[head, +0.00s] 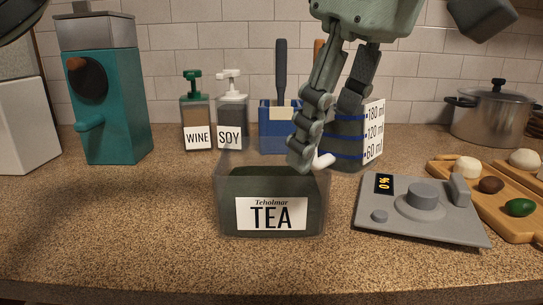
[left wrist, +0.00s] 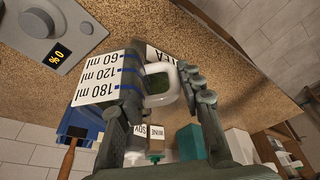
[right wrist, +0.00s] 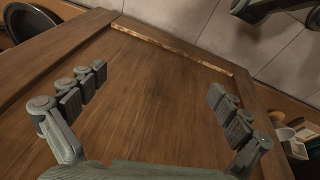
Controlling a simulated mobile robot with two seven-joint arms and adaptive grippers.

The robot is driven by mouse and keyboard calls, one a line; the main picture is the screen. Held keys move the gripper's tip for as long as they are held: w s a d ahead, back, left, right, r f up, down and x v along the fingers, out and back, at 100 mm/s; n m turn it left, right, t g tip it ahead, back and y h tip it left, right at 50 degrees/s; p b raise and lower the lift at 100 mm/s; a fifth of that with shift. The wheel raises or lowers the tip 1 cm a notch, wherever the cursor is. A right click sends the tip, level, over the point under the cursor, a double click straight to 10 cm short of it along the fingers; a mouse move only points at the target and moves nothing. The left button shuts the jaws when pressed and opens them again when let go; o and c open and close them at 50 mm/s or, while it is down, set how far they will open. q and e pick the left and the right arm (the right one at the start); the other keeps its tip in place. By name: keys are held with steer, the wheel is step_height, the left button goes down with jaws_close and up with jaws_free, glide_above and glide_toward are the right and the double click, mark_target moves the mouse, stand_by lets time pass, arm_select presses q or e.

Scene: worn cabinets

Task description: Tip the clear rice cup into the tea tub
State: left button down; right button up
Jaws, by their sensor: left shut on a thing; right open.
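The clear rice cup (head: 345,138), with blue lines and a white 180/120/60 ml scale, stands about upright behind and right of the tea tub. My left gripper (head: 312,150) is shut on its white handle (head: 323,161). The left wrist view shows the handle (left wrist: 172,86) between the fingers and the scale (left wrist: 98,80) beside them. The cup's contents are hidden, and I cannot tell whether its base touches the counter. The tea tub (head: 225,205) is clear, open-topped, dark green inside, with a white TEA label. My right gripper (right wrist: 150,100) is open and empty, facing brown wood.
A grey scale (head: 440,222) reading 0% lies right of the tub. A board (head: 470,190) with food and a steel pot (head: 495,115) are farther right. WINE and SOY bottles (head: 232,110), a blue holder (head: 275,125) and a teal grinder (head: 115,100) stand behind. The front-left counter is clear.

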arm_select(q)
steer(key=shift+w+a+r+g+h+b, duration=0.55)
steer(key=shift+w+a+g+h+b, duration=0.15)
steer(key=shift+g+h+b, duration=0.25)
arm_select(e)
steer(key=shift+w+r, duration=0.15)
steer(key=shift+r, duration=2.2)
arm_select(q)
steer(key=shift+w+a+r+g+h, duration=0.1)
steer(key=shift+w+a+g+h, duration=0.25)
steer(key=shift+h, duration=0.1)
arm_select(e)
steer(key=shift+r, duration=0.4)
steer(key=shift+r, duration=0.1)
arm_select(q)
steer(key=shift+a+r, duration=0.1)
arm_select(e)
steer(key=shift+r, duration=0.3)
arm_select(q)
steer(key=shift+w+g+h+b, duration=0.15)
steer(key=shift+g+h+b, duration=0.15)
arm_select(e)
steer(key=shift+r, duration=0.15)
arm_select(q)
steer(key=shift+a, duration=0.1)
arm_select(e)
steer(key=shift+d, duration=0.1)
